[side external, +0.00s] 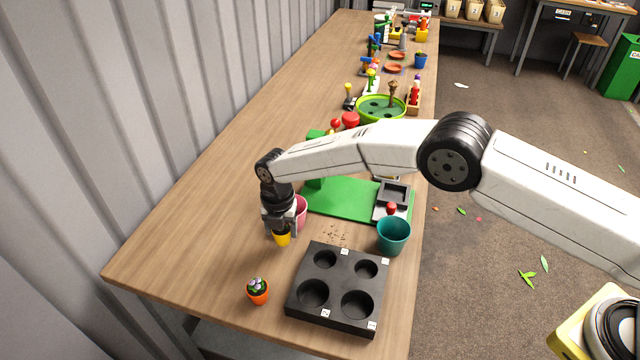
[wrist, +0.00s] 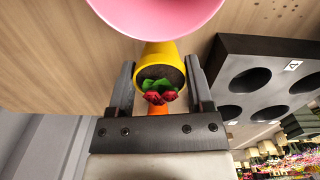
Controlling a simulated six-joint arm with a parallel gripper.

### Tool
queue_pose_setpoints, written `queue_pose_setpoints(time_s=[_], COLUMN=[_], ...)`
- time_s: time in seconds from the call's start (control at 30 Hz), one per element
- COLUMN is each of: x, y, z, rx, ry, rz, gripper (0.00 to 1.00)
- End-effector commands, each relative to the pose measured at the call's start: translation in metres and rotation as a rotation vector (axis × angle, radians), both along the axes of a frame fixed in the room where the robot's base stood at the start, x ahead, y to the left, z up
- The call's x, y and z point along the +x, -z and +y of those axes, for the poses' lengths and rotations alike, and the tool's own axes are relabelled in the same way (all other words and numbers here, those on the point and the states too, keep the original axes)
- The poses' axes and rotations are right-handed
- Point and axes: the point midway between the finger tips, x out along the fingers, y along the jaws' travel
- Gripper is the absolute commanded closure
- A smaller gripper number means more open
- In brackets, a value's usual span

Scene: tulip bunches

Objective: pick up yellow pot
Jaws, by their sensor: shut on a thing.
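The yellow pot (side external: 282,239) is between the fingers of my gripper (side external: 280,228), near the left side of the table. In the wrist view the yellow pot (wrist: 153,49) holds dark soil and a small plant with red blooms and green leaves. My gripper (wrist: 160,66) has one finger on each side of it and is shut on it. I cannot tell whether its base touches the table.
A pink pot (side external: 302,211) is right beside the yellow pot, partly hidden by my gripper. A black tray (side external: 337,284) with round holes stands to the right. An orange potted plant (side external: 258,292) is in front, and a teal pot (side external: 394,237) is further right.

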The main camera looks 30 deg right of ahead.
Motion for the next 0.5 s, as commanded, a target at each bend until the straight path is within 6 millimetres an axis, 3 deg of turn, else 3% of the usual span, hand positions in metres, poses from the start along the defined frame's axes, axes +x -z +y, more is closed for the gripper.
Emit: queue_pose_setpoints(time_s=[0.5], x=[-0.029], y=[-0.045], z=[-0.012], rx=[0.001], ry=[0.0], rz=[-0.002], gripper=[0.93])
